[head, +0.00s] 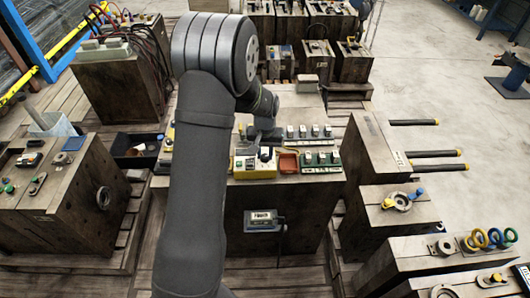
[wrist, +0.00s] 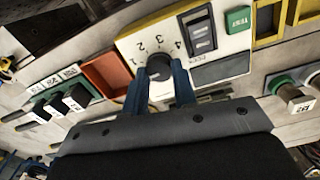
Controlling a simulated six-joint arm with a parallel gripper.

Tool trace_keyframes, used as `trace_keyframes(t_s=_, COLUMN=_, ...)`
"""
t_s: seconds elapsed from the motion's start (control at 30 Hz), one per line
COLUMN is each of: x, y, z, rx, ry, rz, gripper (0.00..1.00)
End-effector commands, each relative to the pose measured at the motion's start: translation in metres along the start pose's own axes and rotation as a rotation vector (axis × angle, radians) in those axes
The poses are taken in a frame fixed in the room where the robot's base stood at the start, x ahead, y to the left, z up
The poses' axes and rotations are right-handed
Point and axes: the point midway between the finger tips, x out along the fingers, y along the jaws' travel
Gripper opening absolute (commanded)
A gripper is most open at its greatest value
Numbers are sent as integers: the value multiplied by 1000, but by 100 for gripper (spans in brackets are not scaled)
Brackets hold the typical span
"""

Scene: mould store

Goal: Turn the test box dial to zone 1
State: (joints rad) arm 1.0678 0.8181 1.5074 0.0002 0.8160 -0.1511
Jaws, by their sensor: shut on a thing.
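The test box (head: 250,168) is white and yellow and sits on the dark wooden block in the middle of the head view. In the wrist view its white panel (wrist: 130,47) has a round black dial (wrist: 159,63) with printed numbers 1 to 4 around it. My gripper (wrist: 161,76) is shut on the dial, with a blue finger on each side. The dial's pointer is hidden or too small to read, so I cannot tell its zone. In the head view my gripper (head: 266,142) is over the box and partly covers the dial.
A black rocker switch (wrist: 200,32) and a green label (wrist: 238,19) are beside the dial. An orange-brown tray (head: 288,163) and a green switch board (head: 321,169) stand right of the box in the head view. More switches stand behind.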

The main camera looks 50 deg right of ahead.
Motion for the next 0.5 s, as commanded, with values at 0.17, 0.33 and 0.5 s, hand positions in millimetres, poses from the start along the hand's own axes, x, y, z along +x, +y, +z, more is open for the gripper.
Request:
trace_keyframes(t_s=0.17, x=0, y=0, z=0, rx=136, ry=0, rz=0, gripper=2)
trace_keyframes(t_s=0.33, x=-1, y=0, z=0, rx=273, ry=0, rz=0, gripper=2)
trace_keyframes(t_s=0.5, x=-1, y=0, z=0, rx=394, ry=0, rz=0, gripper=2)
